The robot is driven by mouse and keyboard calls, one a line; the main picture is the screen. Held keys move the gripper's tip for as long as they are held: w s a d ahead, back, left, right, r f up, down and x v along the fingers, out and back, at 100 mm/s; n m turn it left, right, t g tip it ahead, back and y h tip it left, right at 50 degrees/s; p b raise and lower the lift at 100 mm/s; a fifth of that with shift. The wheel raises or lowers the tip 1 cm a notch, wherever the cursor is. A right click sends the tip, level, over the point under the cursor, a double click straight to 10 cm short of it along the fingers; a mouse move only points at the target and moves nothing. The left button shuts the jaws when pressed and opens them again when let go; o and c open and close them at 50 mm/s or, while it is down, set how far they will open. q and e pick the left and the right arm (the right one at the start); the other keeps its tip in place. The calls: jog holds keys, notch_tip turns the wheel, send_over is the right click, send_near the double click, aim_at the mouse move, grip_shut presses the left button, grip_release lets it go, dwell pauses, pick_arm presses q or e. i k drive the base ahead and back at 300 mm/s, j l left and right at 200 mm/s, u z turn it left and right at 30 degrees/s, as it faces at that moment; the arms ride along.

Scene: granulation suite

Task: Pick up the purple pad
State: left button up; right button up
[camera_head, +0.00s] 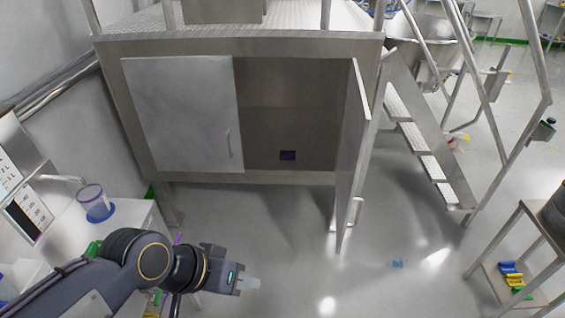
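A small dark purple pad (287,155) lies inside the steel cabinet (188,178), on its floor near the front edge. The cabinet's right door (352,160) is swung open towards me, and its left door (183,113) is shut. My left gripper (249,284) is in front of the cabinet, below and to the left of the pad in the picture, well apart from it. Its pale fingertips point to the right; the gap between them cannot be made out. My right gripper is not in view.
Metal stairs (424,163) with rails rise right of the open door. A shelf cart (520,240) holds coloured items at the right. Small blue bits (398,264) lie on the otherwise clear floor.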

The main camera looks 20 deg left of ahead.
aim_at(284, 154)
jog(key=k+u, duration=0.1)
jog(key=u, duration=0.25)
jog(key=k+u, duration=0.1)
jog(key=u, duration=0.3)
jog(key=j+u, duration=0.15)
jog(key=u, duration=0.2)
jog(key=i+l, duration=0.1)
jog(key=i, duration=1.2)
jog(key=i+l+u, duration=0.1)
jog(key=i, duration=1.5)
